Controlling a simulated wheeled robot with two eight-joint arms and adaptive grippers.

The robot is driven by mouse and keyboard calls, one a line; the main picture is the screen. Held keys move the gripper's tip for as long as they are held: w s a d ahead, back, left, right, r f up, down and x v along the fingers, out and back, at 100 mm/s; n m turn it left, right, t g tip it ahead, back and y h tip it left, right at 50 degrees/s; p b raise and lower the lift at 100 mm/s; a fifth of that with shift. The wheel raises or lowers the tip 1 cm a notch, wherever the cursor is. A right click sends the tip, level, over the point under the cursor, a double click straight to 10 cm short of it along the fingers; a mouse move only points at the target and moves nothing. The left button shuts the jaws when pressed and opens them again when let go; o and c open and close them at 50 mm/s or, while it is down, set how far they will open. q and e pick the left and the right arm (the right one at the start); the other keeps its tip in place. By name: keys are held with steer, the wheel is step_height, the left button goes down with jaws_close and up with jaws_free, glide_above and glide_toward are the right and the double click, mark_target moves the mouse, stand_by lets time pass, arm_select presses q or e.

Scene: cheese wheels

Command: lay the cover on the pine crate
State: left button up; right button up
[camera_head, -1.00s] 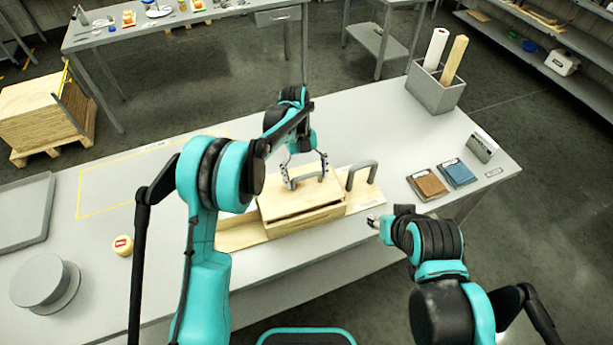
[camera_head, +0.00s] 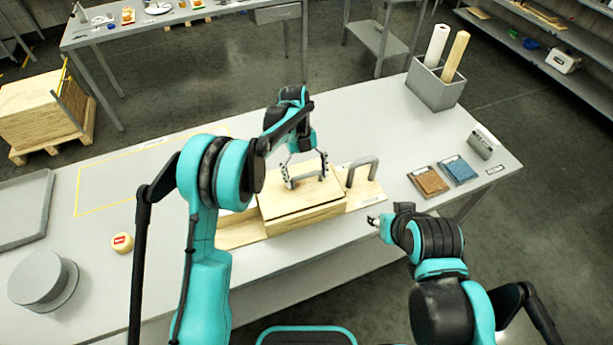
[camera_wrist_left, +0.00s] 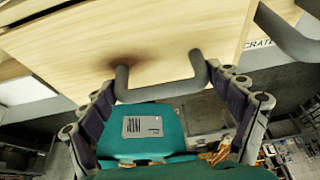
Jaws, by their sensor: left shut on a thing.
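The cover (camera_head: 287,203), a pale wooden board with a grey bar handle (camera_head: 306,181), lies over the top of the pine crate (camera_head: 308,217), its edges close to the crate's rim. My left gripper (camera_head: 305,167) is shut on the handle from above. In the left wrist view the cover (camera_wrist_left: 150,50) fills the upper part, with its handle (camera_wrist_left: 160,93) between the fingers. The crate's inside is hidden by the cover. My right gripper (camera_head: 373,221) is low at the table's front edge, right of the crate; its finger opening is too small to read.
A second grey handle (camera_head: 362,172) stands just right of the crate. Brown (camera_head: 429,183) and blue (camera_head: 459,170) squares lie further right. A grey bin with rolls (camera_head: 435,91) stands at the back right.

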arm_select(q)
steer(key=shift+f+b, duration=0.35)
steer(key=shift+f, duration=0.1)
steer(key=o, duration=1.1)
steer(key=v, duration=1.2)
steer(key=s+a+r+n+t+b, duration=0.35)
steer(key=s+a+n, duration=0.25)
steer(key=n, duration=0.4)
steer(key=s+a+f+n+t+b, duration=0.2)
steer(key=s+a+f+n, duration=0.1)
steer(key=s+n, duration=0.3)
steer(key=s+a+f+n+t+y+b, duration=0.1)
steer(key=s+a+f+n+t, duration=0.2)
steer(key=s+n, duration=0.4)
steer(key=s+a+f+n+t+b, duration=0.2)
steer(key=s+a+f+n+t, duration=0.1)
steer(key=s+n, duration=0.4)
steer(key=shift+s+a+f+n+b, duration=0.1)
steer(key=shift+a+f+n+b, duration=0.2)
steer(key=shift+n, duration=0.2)
steer(key=shift+a+f+n+b, duration=0.1)
steer(key=shift+a+f+n, duration=0.1)
steer(key=shift+a+n, duration=0.25)
